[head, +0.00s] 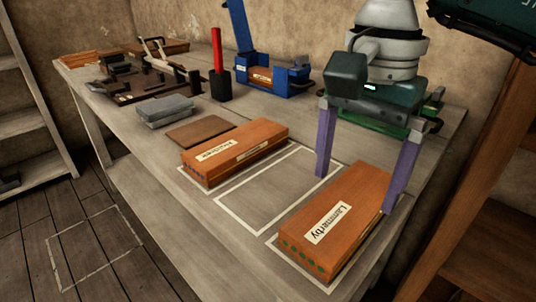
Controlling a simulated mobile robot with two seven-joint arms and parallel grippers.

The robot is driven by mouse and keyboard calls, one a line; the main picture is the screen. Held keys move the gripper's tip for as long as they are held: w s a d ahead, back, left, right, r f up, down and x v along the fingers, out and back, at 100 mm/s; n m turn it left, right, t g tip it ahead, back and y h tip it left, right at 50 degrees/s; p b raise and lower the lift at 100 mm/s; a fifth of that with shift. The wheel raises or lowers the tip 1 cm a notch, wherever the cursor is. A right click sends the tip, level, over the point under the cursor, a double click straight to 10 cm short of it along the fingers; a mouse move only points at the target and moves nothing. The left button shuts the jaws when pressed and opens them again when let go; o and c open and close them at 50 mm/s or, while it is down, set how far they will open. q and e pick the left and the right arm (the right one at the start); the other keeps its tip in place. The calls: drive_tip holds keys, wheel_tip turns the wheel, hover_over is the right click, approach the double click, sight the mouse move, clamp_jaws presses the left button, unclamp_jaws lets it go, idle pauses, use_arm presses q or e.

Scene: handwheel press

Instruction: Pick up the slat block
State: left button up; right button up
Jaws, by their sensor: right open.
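Two orange-brown blocks with white labels lie on the workbench; I cannot tell for certain which is the slat block. The nearer block (337,222), labelled "Lammerby", lies in a white outline at the front right, with green dots on its near end. The other block (236,152) lies in an outline further left, with dark dots on its end. My right gripper (358,190) is open, pointing down, its purple fingers at either side of the Lammerby block's far end. The right finger hides a bit of that block's edge; contact cannot be judged. My left gripper is out of view.
An empty white outline (263,207) lies between the blocks. A brown plate (200,132), grey slabs (165,111), a red-handled tool (218,66) and a blue press-like device (262,72) stand further back. A green device (376,125) is behind my right gripper.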

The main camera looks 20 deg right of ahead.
sight(349, 201)
wheel_tip(349, 201, down, 4)
drive_tip(key=shift+s+a+r, duration=0.1)
drive_tip(key=c, duration=1.3)
